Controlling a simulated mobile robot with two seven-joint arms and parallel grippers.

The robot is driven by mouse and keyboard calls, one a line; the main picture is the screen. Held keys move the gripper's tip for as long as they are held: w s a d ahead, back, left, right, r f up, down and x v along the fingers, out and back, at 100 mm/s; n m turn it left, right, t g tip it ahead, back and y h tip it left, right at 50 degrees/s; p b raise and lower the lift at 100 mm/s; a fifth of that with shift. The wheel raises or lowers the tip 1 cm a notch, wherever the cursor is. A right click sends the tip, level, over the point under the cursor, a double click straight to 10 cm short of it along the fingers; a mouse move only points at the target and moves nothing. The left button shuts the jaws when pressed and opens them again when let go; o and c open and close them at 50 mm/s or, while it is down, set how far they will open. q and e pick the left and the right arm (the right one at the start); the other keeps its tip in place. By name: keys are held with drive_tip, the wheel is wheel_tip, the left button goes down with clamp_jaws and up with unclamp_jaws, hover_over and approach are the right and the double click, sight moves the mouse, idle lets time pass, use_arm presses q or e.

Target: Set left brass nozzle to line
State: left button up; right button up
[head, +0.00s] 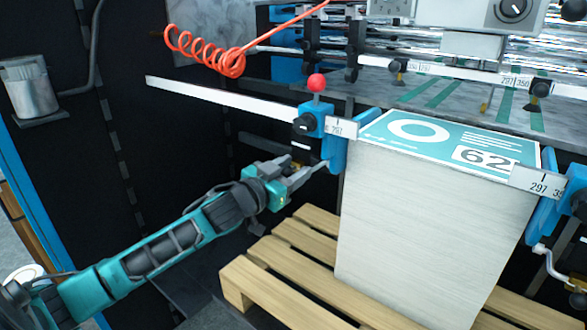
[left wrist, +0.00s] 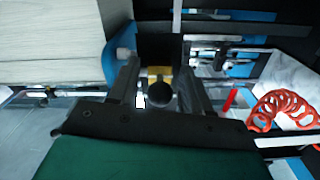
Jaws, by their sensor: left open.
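A small brass nozzle (head: 398,79) hangs under the scaled rail above the grey feed table, left of another brass-tipped one below a black knob (head: 539,90). Green lines (head: 434,95) run across the table near them. My left gripper (head: 306,172) is open, low at the left blue side guide (head: 335,150), well apart from the left nozzle. In the left wrist view the left gripper (left wrist: 161,72) has a round black knob (left wrist: 160,95) and a yellow part (left wrist: 157,74) showing between its fingers; I cannot tell whether they touch. My right gripper is not in view.
A tall sheet stack (head: 430,225) stands on a wooden pallet (head: 275,275) beside the gripper. A red-topped blue clamp (head: 316,110) sits on the white scale bar (head: 220,98) above it. An orange coiled hose (head: 225,62) hangs at upper left.

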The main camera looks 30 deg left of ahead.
use_arm(q)
drive_tip(key=shift+w, duration=0.3)
clamp_jaws()
idle(0.4)
drive_tip(key=shift+r, duration=0.1)
